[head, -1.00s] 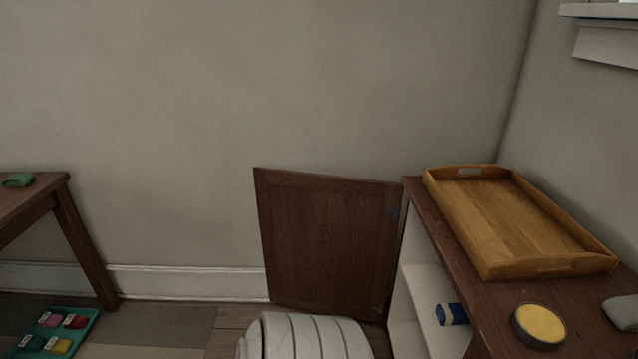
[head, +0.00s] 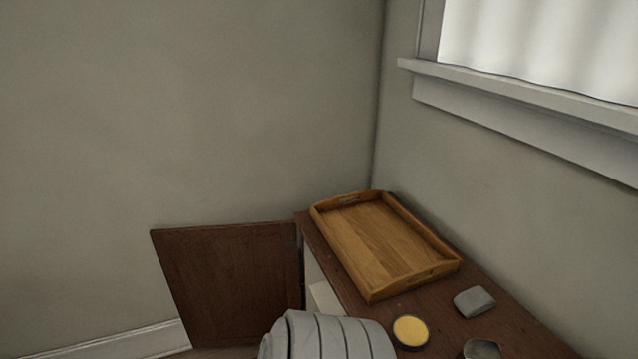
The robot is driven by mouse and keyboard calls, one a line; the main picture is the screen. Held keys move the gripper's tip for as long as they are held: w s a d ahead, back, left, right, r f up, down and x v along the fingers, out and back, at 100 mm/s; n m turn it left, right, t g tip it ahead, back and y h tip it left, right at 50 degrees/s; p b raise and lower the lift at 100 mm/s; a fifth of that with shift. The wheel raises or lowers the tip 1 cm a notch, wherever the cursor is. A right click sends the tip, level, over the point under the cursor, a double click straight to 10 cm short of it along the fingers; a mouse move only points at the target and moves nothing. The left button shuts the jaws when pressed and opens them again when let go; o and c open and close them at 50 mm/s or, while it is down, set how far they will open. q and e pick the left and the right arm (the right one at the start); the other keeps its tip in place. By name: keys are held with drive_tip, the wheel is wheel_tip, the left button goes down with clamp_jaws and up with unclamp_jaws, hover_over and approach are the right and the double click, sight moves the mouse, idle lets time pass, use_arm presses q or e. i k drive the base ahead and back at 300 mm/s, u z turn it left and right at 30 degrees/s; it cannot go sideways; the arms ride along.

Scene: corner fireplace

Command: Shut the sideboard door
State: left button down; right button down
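The sideboard (head: 460,335) stands along the right wall, with its dark wood top running towards the corner. A strip of the pale inside (head: 318,292) shows beside the hinge edge. Neither of my grippers is in view, so I cannot see where they are relative to the door.
On the sideboard top are a wooden tray (head: 428,273), a round tin with a yellow face (head: 410,332), a grey block (head: 474,301) and a round greyish item (head: 482,349) cut by the bottom edge. A window sill (head: 520,100) juts from the right wall. Bare wall lies behind the door.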

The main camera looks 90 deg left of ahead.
sight(229, 284)
drive_tip(key=z, duration=0.5)
drive_tip(key=k, duration=2.5)
drive_tip(key=u, duration=2.4)
drive_tip(key=i, duration=0.5)
